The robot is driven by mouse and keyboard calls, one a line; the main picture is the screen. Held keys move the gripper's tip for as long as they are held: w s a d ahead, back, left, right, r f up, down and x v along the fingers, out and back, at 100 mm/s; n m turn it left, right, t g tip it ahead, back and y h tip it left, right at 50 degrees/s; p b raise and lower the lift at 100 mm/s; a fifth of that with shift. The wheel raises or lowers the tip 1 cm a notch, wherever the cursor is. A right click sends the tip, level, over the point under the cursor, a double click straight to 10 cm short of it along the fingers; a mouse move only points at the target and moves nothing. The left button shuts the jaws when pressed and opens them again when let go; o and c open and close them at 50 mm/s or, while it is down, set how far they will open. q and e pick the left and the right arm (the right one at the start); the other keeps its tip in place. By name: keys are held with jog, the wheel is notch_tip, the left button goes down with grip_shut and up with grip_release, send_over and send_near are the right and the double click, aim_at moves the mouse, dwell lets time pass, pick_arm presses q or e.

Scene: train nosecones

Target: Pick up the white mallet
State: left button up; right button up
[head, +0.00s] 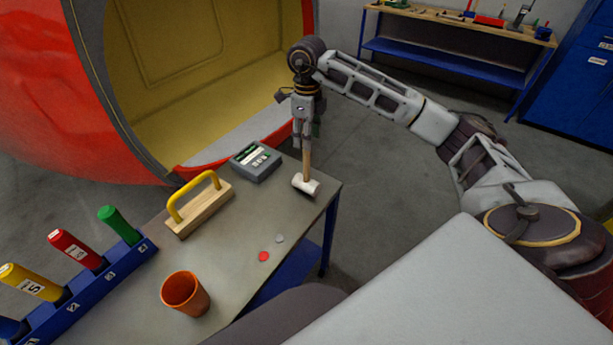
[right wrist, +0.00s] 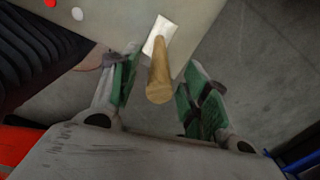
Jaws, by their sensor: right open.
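The white mallet (head: 306,186) has a white head resting on the table near its far right corner. Its wooden handle stands upright and its top lies between the fingers of my right gripper (head: 306,134). In the right wrist view the mallet's handle (right wrist: 159,82) points up toward the camera, between the two green-padded fingers of the right gripper (right wrist: 160,88). The fingers are open, with a gap on both sides of the handle. My left gripper is in neither view.
The table (head: 225,250) holds a yellow-handled wooden float (head: 200,204), a grey device (head: 256,160), an orange cup (head: 185,293), small red and grey discs, and a blue rack (head: 92,290) with coloured handles. A red nosecone (head: 100,150) stands behind. A workbench (head: 455,50) is at the back.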

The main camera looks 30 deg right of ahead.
aim_at(307, 162)
jog(key=shift+f+p, duration=0.3)
jog(key=shift+f, duration=1.3)
grip_shut()
